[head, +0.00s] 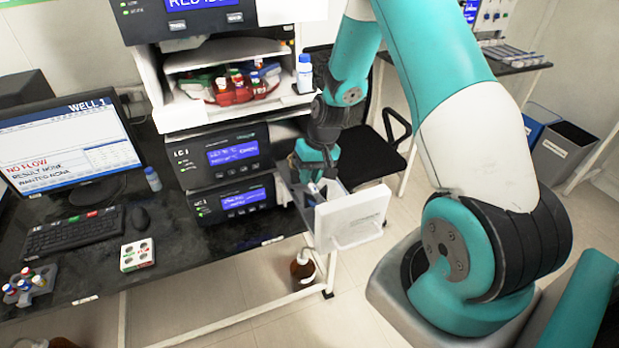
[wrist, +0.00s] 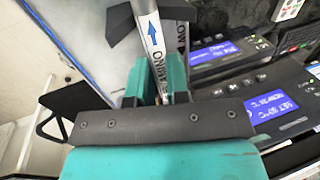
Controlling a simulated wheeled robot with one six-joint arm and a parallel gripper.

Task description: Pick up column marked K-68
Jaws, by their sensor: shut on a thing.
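In the wrist view a slim metal column (wrist: 152,40) with a printed label and a blue arrow stands between the jaws of my gripper (wrist: 158,88). My gripper is shut on it. Part of the label's lettering shows, but I cannot read K-68 on it. A second label strip with lettering shows just to its right. In the head view my gripper (head: 316,178) reaches down into the opened compartment (head: 345,220) at the right side of the instrument stack. The column is too small to make out there.
The instrument stack (head: 232,155) with lit displays stands close left of my gripper. The compartment's white door (head: 350,215) stands open at the front right. A brown bottle (head: 302,268) stands on the floor below. A black chair (head: 372,155) is behind.

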